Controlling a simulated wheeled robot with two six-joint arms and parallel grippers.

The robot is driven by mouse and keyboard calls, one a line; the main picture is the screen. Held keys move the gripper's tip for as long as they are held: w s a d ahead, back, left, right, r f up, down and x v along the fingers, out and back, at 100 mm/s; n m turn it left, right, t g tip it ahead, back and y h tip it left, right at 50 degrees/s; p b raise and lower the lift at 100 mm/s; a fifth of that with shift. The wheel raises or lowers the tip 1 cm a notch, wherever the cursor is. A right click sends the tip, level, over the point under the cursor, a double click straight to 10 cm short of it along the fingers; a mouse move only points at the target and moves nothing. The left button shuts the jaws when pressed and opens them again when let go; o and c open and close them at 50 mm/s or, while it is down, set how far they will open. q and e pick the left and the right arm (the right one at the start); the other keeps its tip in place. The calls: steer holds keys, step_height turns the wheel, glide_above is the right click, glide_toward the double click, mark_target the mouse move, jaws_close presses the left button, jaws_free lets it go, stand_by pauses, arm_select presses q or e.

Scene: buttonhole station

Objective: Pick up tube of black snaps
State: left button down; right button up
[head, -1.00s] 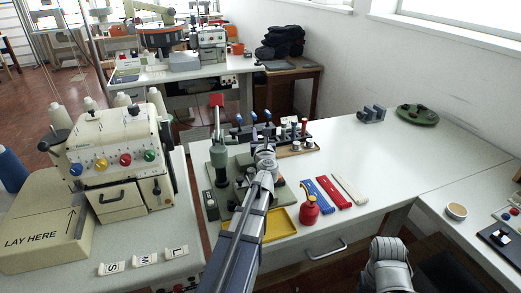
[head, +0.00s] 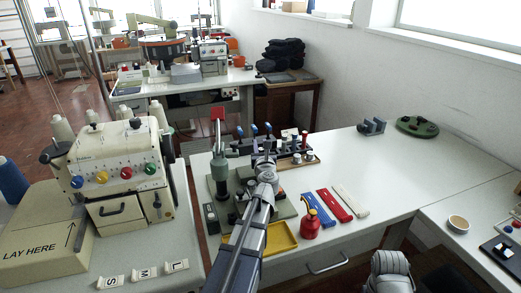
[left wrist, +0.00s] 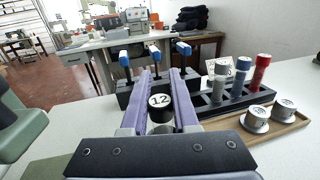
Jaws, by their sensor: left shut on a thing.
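My left gripper (left wrist: 163,78) is shut on a tube (left wrist: 160,110) whose black end carries a white round label reading 12. The tube sits between the two purple fingers in the left wrist view; its lower part is hidden by the gripper body. In the head view my left gripper (head: 266,150) is over the front of the rack, and the held tube cannot be made out.
Blue-handled tools (left wrist: 154,53) rise behind the fingers. A wooden tray (left wrist: 277,128) with two metal pieces lies in front of the rack. A green press (head: 218,170), yellow tray (head: 283,237) and red oil can (head: 310,222) stand nearby.

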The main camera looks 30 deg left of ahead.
step_height(320, 180, up, 10)
steer(key=p, duration=0.9)
steer(key=shift+p, duration=0.35)
step_height(320, 180, up, 10)
steer(key=p, duration=1)
steer(key=shift+f, duration=0.1)
